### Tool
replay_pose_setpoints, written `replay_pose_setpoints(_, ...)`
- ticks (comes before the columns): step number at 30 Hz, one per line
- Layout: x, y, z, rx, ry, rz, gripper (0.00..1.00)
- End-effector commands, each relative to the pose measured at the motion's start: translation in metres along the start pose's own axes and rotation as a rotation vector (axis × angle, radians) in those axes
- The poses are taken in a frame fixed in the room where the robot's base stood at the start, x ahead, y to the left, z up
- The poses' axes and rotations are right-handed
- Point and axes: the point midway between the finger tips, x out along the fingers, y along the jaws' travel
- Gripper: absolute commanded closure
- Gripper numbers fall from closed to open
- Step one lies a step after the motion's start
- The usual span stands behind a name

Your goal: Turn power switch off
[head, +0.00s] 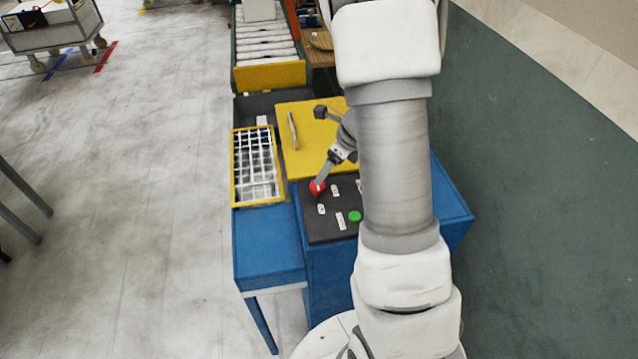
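A dark control panel (325,225) lies on top of the blue machine. A red round control (314,187) sits at its upper left; I cannot tell whether it is the power switch. A green round button (355,216) sits lower right on the panel. My gripper (319,183) reaches down from the right, with its tip at the red control. It partly covers the control, and I cannot tell whether it touches. The fingers are too small to show whether they are open or shut. My arm hides the panel's right side.
Small white labels (340,221) mark the panel. A yellow plate with a metal handle (292,131) lies behind it. A yellow-framed grid tray (234,180) is at left. A roller conveyor (268,50) stands farther back. The floor at left is mostly clear.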

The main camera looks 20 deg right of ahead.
Motion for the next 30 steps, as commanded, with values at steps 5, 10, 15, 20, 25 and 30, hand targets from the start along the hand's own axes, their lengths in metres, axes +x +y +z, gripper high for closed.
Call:
replay_pose_setpoints(5, 0.04, 0.0, -0.001, 0.001, 0.002, 0.002, 0.18)
replay_pose_setpoints(10, 0.064, 0.0, -0.001, -0.001, 0.002, 0.001, 0.18)
replay_pose_setpoints(15, 0.075, 0.0, 0.0, -0.002, 0.0, 0.0, 0.18)
replay_pose_setpoints(20, 0.077, 0.0, 0.0, -0.002, 0.0, 0.0, 0.18)
replay_pose_setpoints(25, 0.077, 0.0, 0.0, -0.002, 0.0, 0.0, 0.22)
replay_pose_setpoints(30, 0.077, 0.0, 0.0, -0.002, 0.0, 0.0, 0.53)
